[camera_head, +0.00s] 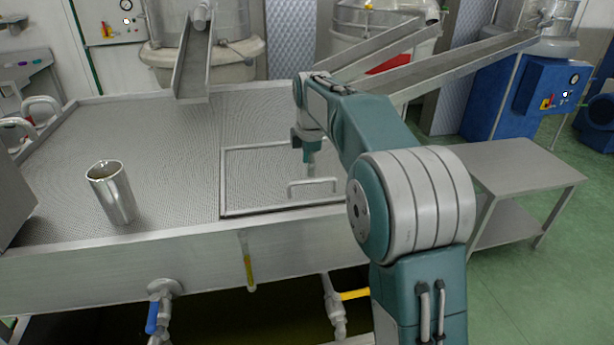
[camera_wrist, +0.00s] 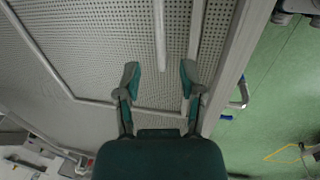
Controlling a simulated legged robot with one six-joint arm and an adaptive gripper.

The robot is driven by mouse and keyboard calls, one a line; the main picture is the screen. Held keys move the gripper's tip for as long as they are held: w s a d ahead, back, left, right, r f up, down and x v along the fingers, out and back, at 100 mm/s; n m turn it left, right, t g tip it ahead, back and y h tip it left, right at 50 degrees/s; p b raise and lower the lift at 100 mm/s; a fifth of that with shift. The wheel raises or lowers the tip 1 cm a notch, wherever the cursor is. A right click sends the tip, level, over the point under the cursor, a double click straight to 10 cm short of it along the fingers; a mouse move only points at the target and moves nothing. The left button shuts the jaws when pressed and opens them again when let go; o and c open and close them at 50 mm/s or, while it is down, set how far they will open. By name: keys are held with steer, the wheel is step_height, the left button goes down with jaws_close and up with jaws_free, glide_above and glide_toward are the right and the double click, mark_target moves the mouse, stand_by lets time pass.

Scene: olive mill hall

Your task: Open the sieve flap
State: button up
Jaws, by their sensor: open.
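The sieve flap (camera_head: 262,178) is a framed rectangle of perforated metal. It lies flat in the sieve table's top, shut. Its U-shaped metal handle (camera_head: 312,184) stands near its front edge. My gripper (camera_head: 311,172) points down just above and behind the handle in the head view. In the wrist view my gripper (camera_wrist: 159,76) is open, its two fingers apart. A metal bar (camera_wrist: 160,35), seemingly the handle, ends between the fingertips. I cannot tell whether the fingers touch it. The flap mesh (camera_wrist: 115,60) shows beneath.
A metal cup (camera_head: 112,194) stands on the sieve table (camera_head: 60,215), left of the flap. Metal chutes (camera_head: 194,62) reach over the back. A steel side table (camera_head: 525,165) stands at right on green floor. Valves (camera_head: 160,300) hang below the front edge.

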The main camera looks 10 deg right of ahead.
mark_target(313, 180)
steer(key=d+f, duration=0.2)
steer(key=f, duration=0.2)
steer(key=shift+w+d, duration=0.4)
steer(key=shift+f, duration=0.25)
steer(key=shift+w+a+f, duration=0.1)
steer(key=shift+a+f, duration=0.05)
steer(key=shift+a, duration=1.05)
steer(key=shift+c, duration=0.7)
steer(key=shift+d, duration=0.2)
steer(key=c, duration=0.6)
steer(key=shift+d, duration=0.45)
jaws_close()
steer(key=shift+a, duration=0.1)
